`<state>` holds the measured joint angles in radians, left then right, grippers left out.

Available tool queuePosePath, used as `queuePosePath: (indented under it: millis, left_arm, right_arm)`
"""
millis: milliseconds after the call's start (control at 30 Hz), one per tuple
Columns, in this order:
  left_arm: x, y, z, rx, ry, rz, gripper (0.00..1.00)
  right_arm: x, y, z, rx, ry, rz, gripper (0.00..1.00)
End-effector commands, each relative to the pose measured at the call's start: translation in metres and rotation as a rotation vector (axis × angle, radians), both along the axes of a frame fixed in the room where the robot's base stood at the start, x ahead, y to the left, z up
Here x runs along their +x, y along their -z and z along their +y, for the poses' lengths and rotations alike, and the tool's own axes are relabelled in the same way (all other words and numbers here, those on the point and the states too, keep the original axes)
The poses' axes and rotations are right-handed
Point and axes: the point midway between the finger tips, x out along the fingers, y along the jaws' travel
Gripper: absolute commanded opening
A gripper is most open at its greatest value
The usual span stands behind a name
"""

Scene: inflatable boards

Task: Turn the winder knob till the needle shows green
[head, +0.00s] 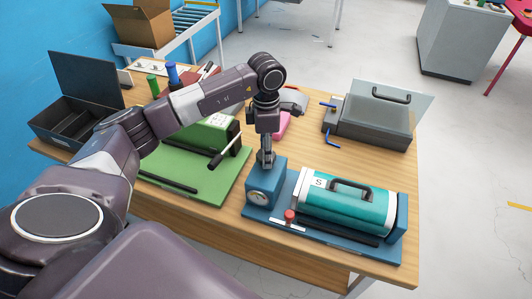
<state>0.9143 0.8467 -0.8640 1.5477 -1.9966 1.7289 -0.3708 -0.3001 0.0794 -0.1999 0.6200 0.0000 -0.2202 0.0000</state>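A blue winder box (265,188) stands at the left end of a blue board on the wooden table. A round white dial (258,197) is on its front; its needle and colours are too small to read. My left gripper (266,160) points straight down at the top of this box, with its fingertips at or just above it. The winder knob cannot be made out; the fingers may hide it. The fingers look close together, but whether they grip anything cannot be told. My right gripper is not in view.
A teal cylinder (335,207) with a black handle and a small red knob (289,215) share the blue board. A green board (205,184) with a crank lies left. A grey lidded case (372,128) stands behind right; an open black box (75,118) stands far left.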

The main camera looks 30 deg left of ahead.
Motion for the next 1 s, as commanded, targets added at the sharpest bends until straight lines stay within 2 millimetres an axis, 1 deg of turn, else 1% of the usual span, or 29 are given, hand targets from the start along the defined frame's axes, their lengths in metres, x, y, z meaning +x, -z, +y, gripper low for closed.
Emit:
queuePosePath:
  millis: [33, 167, 500, 800, 1000]
  left_arm:
    - [0.001, 0.002, 0.001, 0.001, 0.025, -0.002, 0.18]
    - [0.001, 0.003, 0.001, 0.002, 0.115, -0.002, 0.18]
    - [0.001, 0.004, 0.001, 0.002, 0.429, -0.003, 0.18]
    - [0.001, 0.003, 0.001, 0.001, 0.715, -0.004, 0.18]
    - [0.001, 0.001, 0.001, 0.002, 0.895, -0.003, 0.18]
  right_arm:
    - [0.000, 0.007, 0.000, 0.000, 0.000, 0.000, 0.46]
    - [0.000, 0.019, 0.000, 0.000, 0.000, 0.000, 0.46]
    - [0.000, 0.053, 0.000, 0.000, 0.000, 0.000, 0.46]
    - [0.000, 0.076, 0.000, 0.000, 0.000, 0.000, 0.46]
    - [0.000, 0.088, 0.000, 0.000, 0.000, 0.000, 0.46]
